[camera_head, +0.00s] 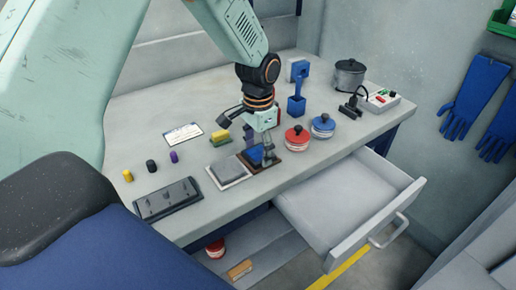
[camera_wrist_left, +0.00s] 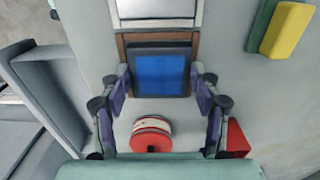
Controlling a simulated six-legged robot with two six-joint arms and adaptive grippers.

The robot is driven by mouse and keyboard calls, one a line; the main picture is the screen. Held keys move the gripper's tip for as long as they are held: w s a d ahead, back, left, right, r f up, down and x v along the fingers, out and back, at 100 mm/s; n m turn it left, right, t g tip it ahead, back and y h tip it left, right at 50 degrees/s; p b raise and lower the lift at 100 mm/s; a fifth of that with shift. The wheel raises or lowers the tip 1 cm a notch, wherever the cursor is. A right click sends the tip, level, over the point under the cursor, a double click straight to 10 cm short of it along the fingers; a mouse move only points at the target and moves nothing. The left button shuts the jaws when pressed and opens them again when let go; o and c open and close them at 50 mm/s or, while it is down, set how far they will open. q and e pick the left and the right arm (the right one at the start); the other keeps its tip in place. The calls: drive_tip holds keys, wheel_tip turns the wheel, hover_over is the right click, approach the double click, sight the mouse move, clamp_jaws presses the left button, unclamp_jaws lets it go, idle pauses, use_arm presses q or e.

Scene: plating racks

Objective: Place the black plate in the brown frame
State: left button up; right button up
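The black plate (camera_wrist_left: 160,73) has a dark rim and a bright blue face. In the wrist view it lies between the fingers of my left gripper (camera_wrist_left: 162,80), whose tips meet its two side edges. The brown frame (camera_wrist_left: 124,50) is behind the plate, its top bar and upper left side showing. In the head view my left gripper (camera_head: 259,152) points down over the brown frame (camera_head: 279,168), with the blue face of the plate (camera_head: 256,154) showing. My right gripper is not in view.
A white frame with a grey plate (camera_head: 228,172) lies beside the brown frame. A red round container (camera_head: 297,138) and a blue one (camera_head: 323,126) stand to the right. A yellow-green block (camera_head: 221,137) lies behind. An open drawer (camera_head: 350,200) juts out in front.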

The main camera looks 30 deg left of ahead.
sight(258, 154)
use_arm(q)
drive_tip(key=o, duration=0.3)
drive_tip(key=shift+s+d+r, duration=0.1)
drive_tip(key=shift+d+r, duration=0.05)
drive_tip(key=shift+o, duration=0.6)
drive_tip(key=shift+s, duration=0.15)
drive_tip(key=shift+w, duration=0.25)
drive_tip(key=shift+r, duration=0.35)
wheel_tip(258, 154, up, 11)
drive_tip(key=p, duration=0.1)
drive_tip(key=shift+s+r+p, duration=0.15)
drive_tip(key=shift+r+p, duration=0.05)
drive_tip(key=shift+p, duration=0.15)
